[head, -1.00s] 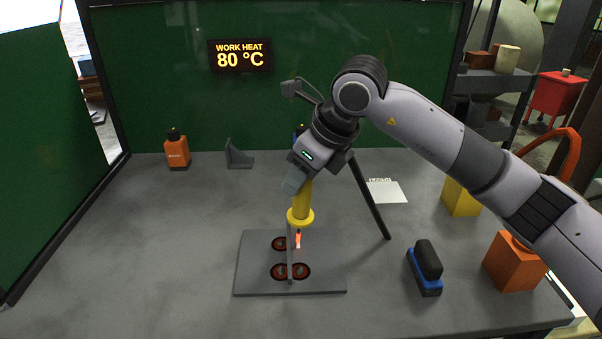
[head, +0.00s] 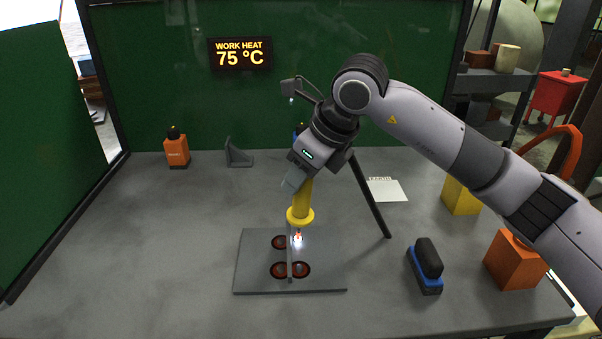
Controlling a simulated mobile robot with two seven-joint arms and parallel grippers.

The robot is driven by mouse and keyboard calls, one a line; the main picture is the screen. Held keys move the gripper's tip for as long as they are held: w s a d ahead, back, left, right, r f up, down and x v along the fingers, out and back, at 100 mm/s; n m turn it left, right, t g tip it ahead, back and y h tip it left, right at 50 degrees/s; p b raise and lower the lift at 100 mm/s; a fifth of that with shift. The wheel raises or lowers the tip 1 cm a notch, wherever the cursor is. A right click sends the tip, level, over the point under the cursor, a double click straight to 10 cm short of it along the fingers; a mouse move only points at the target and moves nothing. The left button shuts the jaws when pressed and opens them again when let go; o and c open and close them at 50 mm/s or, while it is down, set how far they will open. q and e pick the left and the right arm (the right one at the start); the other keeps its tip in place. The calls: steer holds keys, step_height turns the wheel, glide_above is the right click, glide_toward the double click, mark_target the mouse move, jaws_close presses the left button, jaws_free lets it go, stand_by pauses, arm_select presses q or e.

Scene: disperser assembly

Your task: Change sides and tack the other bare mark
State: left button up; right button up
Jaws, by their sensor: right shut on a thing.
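My right gripper (head: 294,184) is shut on a yellow torch (head: 301,204) with a round flange, its tip pointing down. A bright white-orange glow shows at the tip, low on the right side of a thin upright plate (head: 290,262). That plate stands on a flat grey base plate (head: 325,279). Red-ringed dark marks lie on both sides of it: one at the back left (head: 279,242), one at the front left (head: 279,270) and one at the front right (head: 302,270). The back right spot is covered by the torch tip and glow. My left gripper is not in view.
A display (head: 240,55) on the green screen reads WORK HEAT 75 °C. An orange bottle (head: 176,149) and a grey angle bracket (head: 238,155) stand at the back. A blue-based black brush (head: 427,263) and an orange block (head: 514,262) are at right. The left tabletop is clear.

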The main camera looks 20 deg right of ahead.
stand_by(0.4)
step_height(320, 180, up, 9)
steer(key=p, duration=0.6)
steer(key=shift+r, duration=0.1)
stand_by(0.8)
